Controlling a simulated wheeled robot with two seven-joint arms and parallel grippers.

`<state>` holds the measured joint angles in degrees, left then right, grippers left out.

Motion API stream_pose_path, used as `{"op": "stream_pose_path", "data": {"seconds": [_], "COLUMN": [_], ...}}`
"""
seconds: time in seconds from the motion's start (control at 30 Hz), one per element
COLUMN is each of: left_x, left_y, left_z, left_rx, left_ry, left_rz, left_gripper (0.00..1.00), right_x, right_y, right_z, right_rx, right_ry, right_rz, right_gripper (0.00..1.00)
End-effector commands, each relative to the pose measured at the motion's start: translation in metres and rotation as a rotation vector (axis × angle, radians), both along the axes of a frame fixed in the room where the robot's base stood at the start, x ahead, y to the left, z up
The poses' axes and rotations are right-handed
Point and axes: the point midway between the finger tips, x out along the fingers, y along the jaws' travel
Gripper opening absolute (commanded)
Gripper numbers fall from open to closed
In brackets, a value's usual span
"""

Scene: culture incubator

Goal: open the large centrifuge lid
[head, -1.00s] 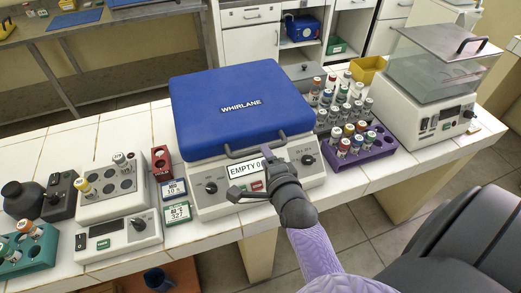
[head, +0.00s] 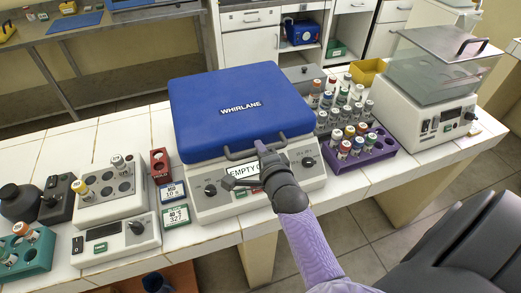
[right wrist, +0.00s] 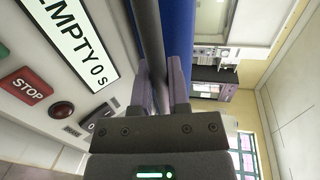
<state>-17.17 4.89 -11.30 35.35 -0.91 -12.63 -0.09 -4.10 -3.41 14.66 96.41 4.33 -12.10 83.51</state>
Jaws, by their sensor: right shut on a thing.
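The large centrifuge (head: 209,202) stands on the white tiled bench, with a blue lid (head: 238,90) marked WHIRLANE. The lid looks down on the body. A dark bar handle (head: 238,154) runs along the lid's front edge. My right gripper (head: 262,148) comes from the front and is shut on this handle, near its middle. In the right wrist view the bar (right wrist: 149,45) passes between the two fingers (right wrist: 162,85). The gripper partly covers the front display, which reads EMPTY. My left gripper is not in view.
Left of the centrifuge are small timer cards (head: 176,215), a red rack (head: 160,166) and a tube heating block (head: 118,238). Close on its right are a grey tube rack (head: 322,123), a purple rack (head: 372,153) and a clear-lidded device (head: 425,115).

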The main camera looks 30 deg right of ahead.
Motion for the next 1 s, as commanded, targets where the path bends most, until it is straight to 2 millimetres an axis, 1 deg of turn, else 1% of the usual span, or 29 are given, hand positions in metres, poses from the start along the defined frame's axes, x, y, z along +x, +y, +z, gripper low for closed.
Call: {"op": "stream_pose_path", "data": {"seconds": [0.33,0.67,1.0], "left_x": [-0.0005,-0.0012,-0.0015], "left_y": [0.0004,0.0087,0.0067], "left_z": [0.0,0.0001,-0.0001], "left_rx": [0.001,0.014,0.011], "left_ry": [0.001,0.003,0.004], "left_rz": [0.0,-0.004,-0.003], "left_gripper": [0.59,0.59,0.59], "right_x": [-0.0003,-0.0003,-0.0004], "right_y": [0.0002,0.0003,0.0003], "right_z": [-0.0005,-0.0008,-0.001], "right_rx": [0.0,0.0,0.001], "right_ry": [0.002,0.002,0.003], "right_rz": [0.0,0.0,0.0], "right_gripper": [0.0,0.0,0.0]}}
